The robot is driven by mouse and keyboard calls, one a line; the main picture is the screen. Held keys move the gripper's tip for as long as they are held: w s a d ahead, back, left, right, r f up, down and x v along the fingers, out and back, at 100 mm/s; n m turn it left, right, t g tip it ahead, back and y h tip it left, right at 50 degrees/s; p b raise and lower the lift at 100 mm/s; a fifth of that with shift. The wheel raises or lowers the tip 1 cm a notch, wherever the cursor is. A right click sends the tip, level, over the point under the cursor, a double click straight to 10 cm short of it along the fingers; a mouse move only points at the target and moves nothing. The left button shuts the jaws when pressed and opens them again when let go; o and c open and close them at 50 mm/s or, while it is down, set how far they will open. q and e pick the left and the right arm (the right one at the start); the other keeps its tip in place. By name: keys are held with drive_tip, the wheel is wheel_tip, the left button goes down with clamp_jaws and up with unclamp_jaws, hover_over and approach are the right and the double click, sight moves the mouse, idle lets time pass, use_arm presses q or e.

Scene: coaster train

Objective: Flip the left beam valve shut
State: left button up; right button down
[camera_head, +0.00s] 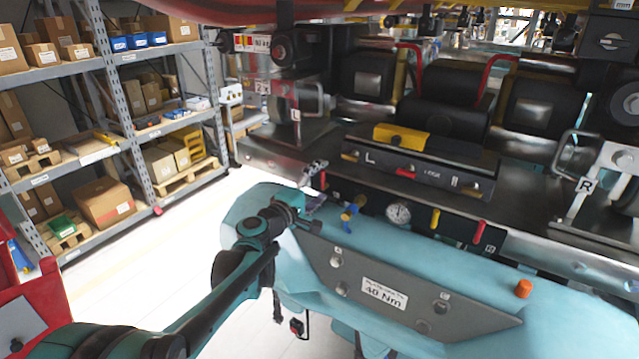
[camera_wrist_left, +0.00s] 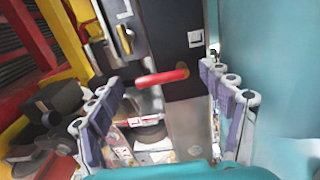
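The left beam valve has a red lever (camera_head: 323,181), partly hidden by my left gripper in the head view. In the left wrist view the red lever (camera_wrist_left: 162,77) lies across the picture, in the gap between the two fingers. My left gripper (camera_head: 314,186) is at the left end of the dark valve panel. Its fingers stand wide apart on either side of the lever, with clear gaps, and hold nothing. A second red lever (camera_head: 479,232) is at the panel's right end, by an R mark. My right gripper is not in view.
Beside the left lever are a blue and yellow fitting (camera_head: 350,212), a round gauge (camera_head: 398,212) and a yellow lever (camera_head: 435,219). The teal beam (camera_head: 250,205) lies below and in front. A steel deck (camera_head: 270,155) with an L-marked handle rises behind. Shelves (camera_head: 125,110) stand at left.

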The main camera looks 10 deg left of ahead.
use_arm(q)
drive_tip(key=v, duration=1.2)
drive_tip(key=s+d+f+m+g+b, duration=0.1)
drive_tip(key=s+d+f+b, duration=0.1)
drive_tip(key=f, duration=0.2)
drive_tip(key=s+d+f+m+g+b, duration=0.1)
drive_tip(key=s+d+f+m+b, duration=0.1)
drive_tip(key=f, duration=0.2)
drive_tip(key=s+d+f+m+g+b, duration=0.2)
drive_tip(key=f+b, duration=0.1)
drive_tip(key=f, duration=0.1)
drive_tip(key=shift+s+d+f, duration=0.1)
drive_tip(key=shift+d+f, duration=0.05)
drive_tip(key=shift+d, duration=0.25)
drive_tip(key=s+a+f+m+g+y+b, duration=0.1)
drive_tip(key=s+f+m+g+y+b, duration=0.2)
drive_tip(key=s+f+b, duration=0.3)
drive_tip(key=s+a+f+m+g+y+b, duration=0.2)
drive_tip(key=s+f+m+b, duration=0.3)
drive_tip(key=s+f, duration=0.7)
wheel_tip(320, 180, down, 8)
drive_tip(key=shift+a+f+m+g+y+b, duration=0.1)
drive_tip(key=shift+a+m+g+y+b, duration=0.35)
drive_tip(key=shift+y+b, duration=0.2)
